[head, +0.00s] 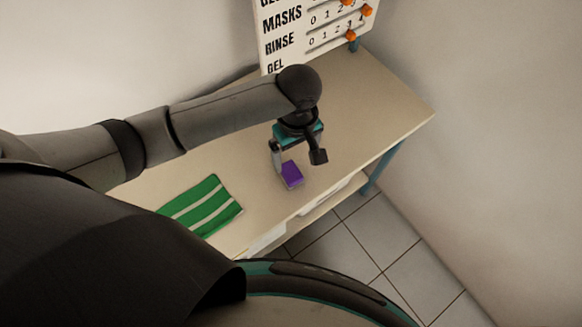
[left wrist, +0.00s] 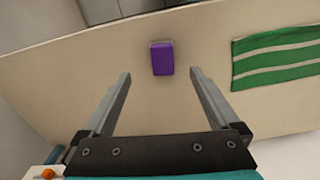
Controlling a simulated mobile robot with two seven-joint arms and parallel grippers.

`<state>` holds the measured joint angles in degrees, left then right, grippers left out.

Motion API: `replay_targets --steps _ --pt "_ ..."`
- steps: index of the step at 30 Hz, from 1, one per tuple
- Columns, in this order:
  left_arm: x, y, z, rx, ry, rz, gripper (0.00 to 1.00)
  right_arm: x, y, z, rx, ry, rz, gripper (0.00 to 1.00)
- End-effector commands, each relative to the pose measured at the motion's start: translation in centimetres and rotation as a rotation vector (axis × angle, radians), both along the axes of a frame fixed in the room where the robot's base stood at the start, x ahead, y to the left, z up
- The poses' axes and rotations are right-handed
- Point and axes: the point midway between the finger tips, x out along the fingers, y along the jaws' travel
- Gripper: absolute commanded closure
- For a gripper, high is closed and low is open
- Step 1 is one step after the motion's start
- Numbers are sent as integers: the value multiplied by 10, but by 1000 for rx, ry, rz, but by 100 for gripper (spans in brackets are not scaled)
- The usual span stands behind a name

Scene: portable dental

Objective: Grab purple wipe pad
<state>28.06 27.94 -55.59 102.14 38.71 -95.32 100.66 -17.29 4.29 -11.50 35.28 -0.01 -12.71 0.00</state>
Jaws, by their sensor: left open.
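The purple wipe pad (head: 291,174) is a small purple block lying on the beige table. In the head view it sits just below my left gripper (head: 297,158), whose fingers are spread apart above the table with nothing between them. In the left wrist view the purple wipe pad (left wrist: 162,58) is ahead of the fingertips of my left gripper (left wrist: 161,75), roughly centred between them and not touched. How high the fingers are above the pad is hard to tell. My right gripper is not in view.
A green cloth with white stripes (head: 205,206) lies left of the pad on the table (head: 385,105). A white board with words and orange sliders (head: 290,40) stands at the table's back. The table's right part is clear. White containers (head: 330,195) show below its front edge.

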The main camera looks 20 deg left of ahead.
Motion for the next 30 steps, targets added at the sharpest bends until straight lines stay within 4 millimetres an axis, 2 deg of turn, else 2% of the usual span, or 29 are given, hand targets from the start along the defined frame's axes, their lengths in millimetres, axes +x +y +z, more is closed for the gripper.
replay_targets --steps 1,3,7,15,24,30 --pt "0 1 -15 3 1 1 5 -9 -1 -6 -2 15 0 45" --pt "0 1 -30 3 1 0 5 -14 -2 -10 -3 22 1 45" --pt "0 0 -50 1 -1 0 5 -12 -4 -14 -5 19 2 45" --pt "0 2 -69 1 -2 -1 5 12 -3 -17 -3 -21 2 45" --pt "1 6 -110 0 -3 -1 5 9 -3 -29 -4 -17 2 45" --pt "0 6 -112 -1 -4 -2 5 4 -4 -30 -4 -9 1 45"
